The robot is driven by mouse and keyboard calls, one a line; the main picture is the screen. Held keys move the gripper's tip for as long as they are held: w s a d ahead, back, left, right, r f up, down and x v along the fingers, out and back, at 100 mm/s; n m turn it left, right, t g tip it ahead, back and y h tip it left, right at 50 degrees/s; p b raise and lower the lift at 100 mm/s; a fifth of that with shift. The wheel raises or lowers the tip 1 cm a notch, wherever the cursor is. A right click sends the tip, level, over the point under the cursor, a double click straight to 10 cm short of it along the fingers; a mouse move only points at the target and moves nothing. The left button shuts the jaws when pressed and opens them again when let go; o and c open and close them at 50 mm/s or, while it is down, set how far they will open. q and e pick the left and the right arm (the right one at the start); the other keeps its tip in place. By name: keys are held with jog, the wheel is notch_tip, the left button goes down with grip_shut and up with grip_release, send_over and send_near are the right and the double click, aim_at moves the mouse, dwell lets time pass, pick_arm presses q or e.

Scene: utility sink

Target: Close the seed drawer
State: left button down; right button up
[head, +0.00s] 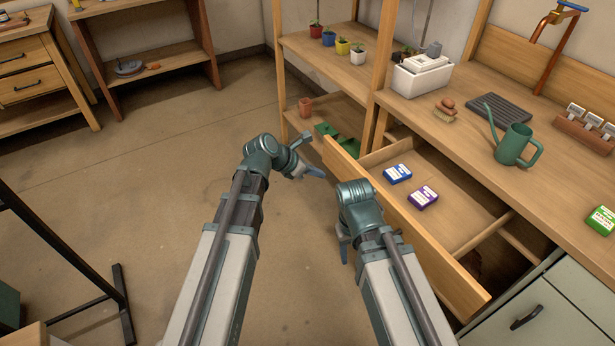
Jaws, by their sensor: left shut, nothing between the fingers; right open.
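The wooden seed drawer (465,222) is pulled out from under the bench. Its long front panel (447,278) runs diagonally from upper left to lower right. A blue seed packet (397,174) and a purple seed packet (423,197) lie inside it. My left gripper (307,170) is shut and empty, out in front of the panel's far left end, with a small gap showing in the picture. My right gripper (343,243) is open, in front of the panel's left half and partly hidden behind its own wrist. Whether it touches the panel cannot be told.
The bench top holds a green watering can (516,145), a dark ridged tray (494,114), a white box (421,77) and a green packet (601,221). A shelf with small pots (342,46) stands beyond the drawer. A grey cabinet (535,318) is at lower right.

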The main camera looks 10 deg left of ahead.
aim_at(340, 169)
pick_arm(q)
jog(key=shift+w+d+f, duration=0.25)
jog(key=shift+w+d, duration=0.3)
jog(key=shift+d, duration=0.2)
jog(key=shift+w+d+f, duration=0.2)
jog(key=shift+w+d, duration=0.4)
jog(key=shift+d, duration=0.1)
jog(key=shift+w+d+f, duration=0.25)
jog(key=shift+w+d, duration=0.3)
jog(key=shift+d, duration=0.2)
pick_arm(e)
jog(key=shift+f, duration=0.7)
pick_arm(q)
jog(key=shift+w+d, duration=0.45)
jog(key=w+d, duration=1.5)
jog(key=d, duration=0.5)
jog(key=shift+w+d, duration=0.15)
jog(key=shift+w, duration=0.2)
pick_arm(e)
jog(key=shift+w+d, duration=0.65)
jog(key=shift+d, duration=0.2)
pick_arm(q)
jog(key=shift+r, duration=0.1)
